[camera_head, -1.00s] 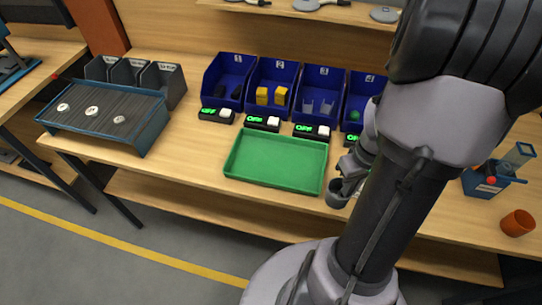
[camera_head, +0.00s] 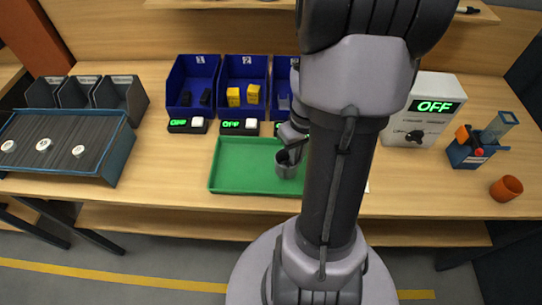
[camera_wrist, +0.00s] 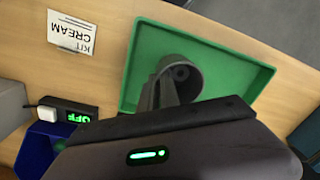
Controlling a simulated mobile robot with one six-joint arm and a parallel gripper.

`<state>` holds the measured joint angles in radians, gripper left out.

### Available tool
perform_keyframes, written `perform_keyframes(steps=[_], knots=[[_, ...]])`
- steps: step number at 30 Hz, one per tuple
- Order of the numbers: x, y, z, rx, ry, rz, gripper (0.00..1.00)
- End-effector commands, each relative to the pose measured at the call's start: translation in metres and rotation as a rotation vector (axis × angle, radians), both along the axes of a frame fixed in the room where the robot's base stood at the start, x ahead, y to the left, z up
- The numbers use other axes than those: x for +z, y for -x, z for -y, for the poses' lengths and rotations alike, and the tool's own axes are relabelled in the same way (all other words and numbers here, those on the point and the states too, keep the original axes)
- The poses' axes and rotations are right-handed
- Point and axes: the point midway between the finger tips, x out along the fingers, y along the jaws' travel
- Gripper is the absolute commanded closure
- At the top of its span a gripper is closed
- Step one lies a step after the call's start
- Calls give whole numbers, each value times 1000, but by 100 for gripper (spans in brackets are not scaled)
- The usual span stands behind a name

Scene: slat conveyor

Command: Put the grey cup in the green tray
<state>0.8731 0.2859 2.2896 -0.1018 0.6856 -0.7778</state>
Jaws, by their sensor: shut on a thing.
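The grey cup (camera_head: 286,170) is at the right part of the green tray (camera_head: 232,168), within its outline in the head view. My gripper (camera_head: 291,152) is shut on the cup, at its upper side. In the wrist view the cup (camera_wrist: 183,74) shows its round opening, with my gripper (camera_wrist: 160,92) on its wall and the green tray (camera_wrist: 225,58) behind it. I cannot tell whether the cup touches the tray floor. My arm hides the area just right of the tray in the head view.
Blue bins (camera_head: 194,85) and switch boxes (camera_head: 188,125) stand behind the tray. A slat conveyor (camera_head: 70,145) is at left. At right are a white box (camera_head: 425,112), a blue holder (camera_head: 470,150) and an orange cup (camera_head: 506,188). The tray's left part is empty.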

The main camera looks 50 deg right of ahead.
Motion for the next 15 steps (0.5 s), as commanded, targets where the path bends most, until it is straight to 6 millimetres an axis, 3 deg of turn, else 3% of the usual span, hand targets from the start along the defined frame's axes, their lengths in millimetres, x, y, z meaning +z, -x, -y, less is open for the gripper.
perform_keyframes(steps=[3,6,15], knots=[[-5,-30,-9,5,0,0,100],[-6,-47,-14,3,0,0,100],[-7,-67,-20,1,0,0,100]])
